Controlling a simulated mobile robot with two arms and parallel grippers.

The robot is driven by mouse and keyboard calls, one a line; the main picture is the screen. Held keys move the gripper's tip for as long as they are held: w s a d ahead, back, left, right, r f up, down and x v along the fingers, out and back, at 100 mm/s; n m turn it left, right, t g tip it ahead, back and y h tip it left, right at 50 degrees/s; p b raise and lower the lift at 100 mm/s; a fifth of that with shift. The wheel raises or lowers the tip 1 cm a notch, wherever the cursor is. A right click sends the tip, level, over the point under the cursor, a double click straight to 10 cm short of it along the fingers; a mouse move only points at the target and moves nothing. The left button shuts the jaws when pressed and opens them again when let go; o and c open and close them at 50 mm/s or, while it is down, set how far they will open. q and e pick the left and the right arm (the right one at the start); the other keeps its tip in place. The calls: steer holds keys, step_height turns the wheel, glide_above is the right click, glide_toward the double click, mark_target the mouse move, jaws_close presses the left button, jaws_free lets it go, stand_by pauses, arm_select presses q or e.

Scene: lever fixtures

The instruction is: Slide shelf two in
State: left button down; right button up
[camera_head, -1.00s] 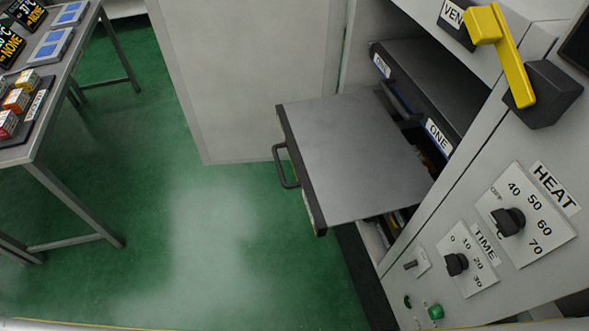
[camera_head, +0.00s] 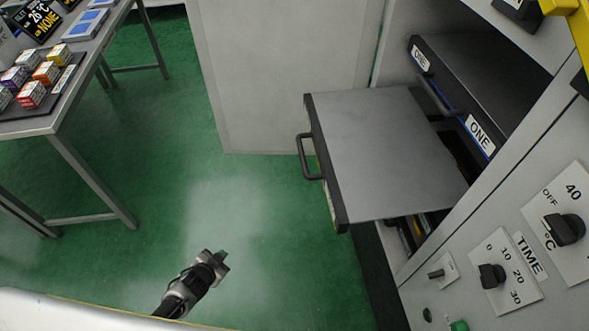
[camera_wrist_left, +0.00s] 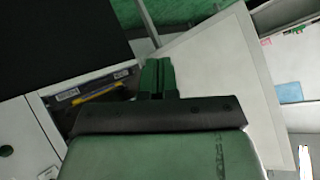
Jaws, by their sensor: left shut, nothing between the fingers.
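The pulled-out shelf (camera_head: 390,150) is a grey flat tray sticking out of the cabinet, with a dark front edge and a dark handle (camera_head: 307,157) at its left end. Its own label does not show in the head view. Shelf one (camera_head: 490,85), labelled ONE, sits inside the cabinet above it. My left gripper (camera_head: 222,258) is low in the head view, left of and apart from the handle, over the green floor. In the left wrist view its fingers (camera_wrist_left: 157,78) are together with nothing between them. My right gripper is not in view.
The open white cabinet door (camera_head: 275,75) stands behind the shelf. The control panel with HEAT and TIME knobs (camera_head: 492,275) is at right. A table (camera_head: 100,60) with small boxes stands at far left. The green floor between is clear.

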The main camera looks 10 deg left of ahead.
arm_select(q)
steer(key=w+d+r+m+t+h+b, duration=0.3)
steer(key=w+r+m+h+b, duration=0.3)
steer(key=w+r, duration=0.85)
steer(key=d+r+m+g+h+b, duration=0.2)
steer(key=r+m+g+b, duration=0.25)
steer(key=r+m, duration=0.5)
steer(key=d+r+m+g+h+b, duration=0.25)
steer(key=r+m+g+b, duration=0.2)
steer(key=r+m, duration=0.45)
steer(key=p+x, duration=0.1)
steer(key=x, duration=1.3)
steer(key=shift+d+f+m+g, duration=0.2)
steer(key=shift+f+m+g, duration=0.15)
steer(key=shift+m+g, duration=0.1)
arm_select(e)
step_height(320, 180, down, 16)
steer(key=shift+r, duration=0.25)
arm_select(q)
steer(key=shift+y, duration=0.25)
